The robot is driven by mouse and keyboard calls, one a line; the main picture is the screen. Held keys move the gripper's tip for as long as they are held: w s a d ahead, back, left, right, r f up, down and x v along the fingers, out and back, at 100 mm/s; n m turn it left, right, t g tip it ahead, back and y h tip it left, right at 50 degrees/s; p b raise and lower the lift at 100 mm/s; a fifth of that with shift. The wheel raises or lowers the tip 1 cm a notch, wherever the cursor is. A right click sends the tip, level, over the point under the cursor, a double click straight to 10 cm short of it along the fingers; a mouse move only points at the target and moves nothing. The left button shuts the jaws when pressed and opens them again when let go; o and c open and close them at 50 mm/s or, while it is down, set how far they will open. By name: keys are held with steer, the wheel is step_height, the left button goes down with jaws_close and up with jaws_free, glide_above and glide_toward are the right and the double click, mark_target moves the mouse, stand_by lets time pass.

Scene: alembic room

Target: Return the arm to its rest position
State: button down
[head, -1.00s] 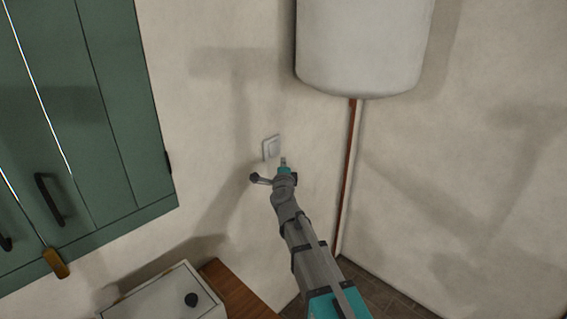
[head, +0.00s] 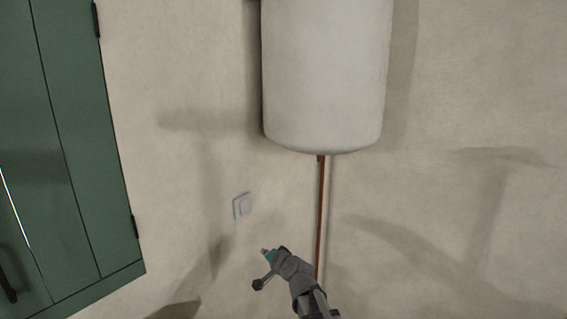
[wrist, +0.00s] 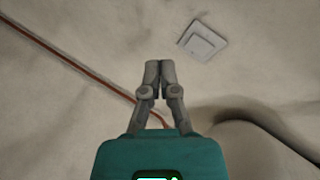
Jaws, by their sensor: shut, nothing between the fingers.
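The white wall switch (head: 242,206) is on the plaster wall above and left of the gripper in the head view. It also shows in the wrist view (wrist: 203,41), up and right of the fingertips. My arm runs out of the bottom of the head view.
A white tank (head: 325,75) hangs on the wall above the arm. A red-brown pipe (head: 320,215) runs down from it, behind the arm in the head view. A green cabinet (head: 75,150) is at the left. The wall at the right is bare.

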steer(key=s+d+f+n+g+h, duration=0.2)
steer(key=s+d+f+g, duration=0.4)
steer(key=s+d, duration=0.5)
steer(key=s+d+f+n+g+h, duration=0.3)
steer(key=s+d+f+g+h, duration=0.2)
steer(key=s+d, duration=0.6)
steer(key=shift+s+d+f+n+g+h, duration=0.3)
steer(key=shift+s+d+f+g, duration=0.15)
steer(key=shift+f, duration=0.35)
steer(key=shift+a, duration=0.1)
